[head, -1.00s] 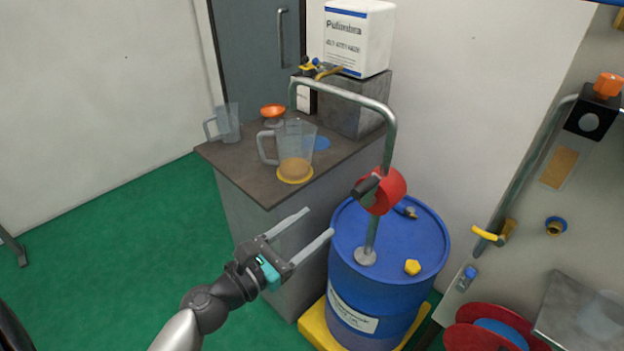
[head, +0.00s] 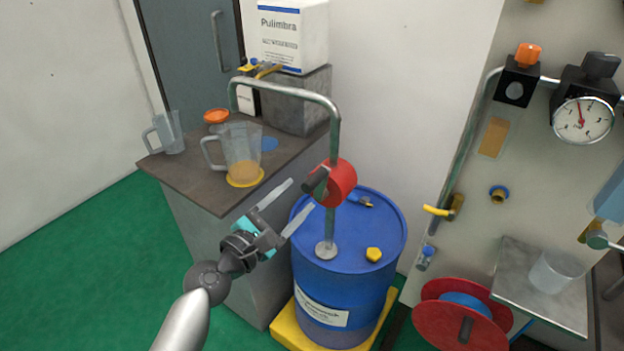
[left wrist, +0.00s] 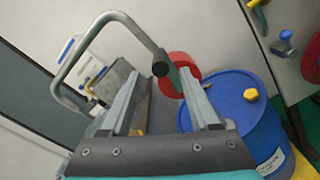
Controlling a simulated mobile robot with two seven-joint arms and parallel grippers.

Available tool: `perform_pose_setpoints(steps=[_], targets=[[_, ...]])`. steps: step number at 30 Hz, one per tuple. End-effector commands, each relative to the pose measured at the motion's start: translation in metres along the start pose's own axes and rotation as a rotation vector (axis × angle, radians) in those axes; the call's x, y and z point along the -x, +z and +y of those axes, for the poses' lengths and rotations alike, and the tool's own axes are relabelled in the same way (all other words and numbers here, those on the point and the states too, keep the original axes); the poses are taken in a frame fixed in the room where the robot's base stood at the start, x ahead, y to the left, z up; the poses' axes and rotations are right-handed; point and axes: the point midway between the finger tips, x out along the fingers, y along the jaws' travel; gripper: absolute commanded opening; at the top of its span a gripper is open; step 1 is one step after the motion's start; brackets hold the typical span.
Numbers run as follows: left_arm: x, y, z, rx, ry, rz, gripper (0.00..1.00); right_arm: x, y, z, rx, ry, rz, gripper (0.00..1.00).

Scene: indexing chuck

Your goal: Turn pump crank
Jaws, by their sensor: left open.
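The red pump body (head: 341,184) sits on a metal pipe (head: 333,125) that rises from the blue drum (head: 372,232) and bends over toward the counter. The dark crank handle (head: 316,181) sticks out from its left side. My left gripper (head: 302,194) is open and empty, its fingertips just short of the handle, slightly below and left of it. In the left wrist view the handle (left wrist: 160,64) shows end-on between and beyond the open fingers, with the red body (left wrist: 180,76) behind it. I cannot tell whether anything touches. My right gripper is not in view.
A measuring jug (head: 240,150) with amber liquid stands on a yellow disc on the counter (head: 185,178), left of the pump. An empty jug (head: 167,134) stands further left. A red reel (head: 462,318) and a panel with a gauge (head: 583,120) are right. Green floor is clear at left.

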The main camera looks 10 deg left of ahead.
Motion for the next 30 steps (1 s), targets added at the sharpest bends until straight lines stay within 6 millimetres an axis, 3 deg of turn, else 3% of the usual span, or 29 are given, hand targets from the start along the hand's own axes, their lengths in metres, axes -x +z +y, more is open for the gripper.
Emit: perform_pose_setpoints(steps=[6,12,26,30], targets=[[-0.035,0.001,0.0,0.002,0.0,-0.002,0.62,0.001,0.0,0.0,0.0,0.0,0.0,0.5],[-0.057,0.0,-0.001,0.002,-0.001,-0.001,0.62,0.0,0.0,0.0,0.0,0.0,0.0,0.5],[-0.065,0.0,-0.001,0.001,-0.001,-0.001,0.62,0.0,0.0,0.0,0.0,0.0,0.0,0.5],[-0.065,0.0,-0.001,0.001,-0.001,0.0,0.46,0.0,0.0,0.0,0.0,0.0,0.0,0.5]])
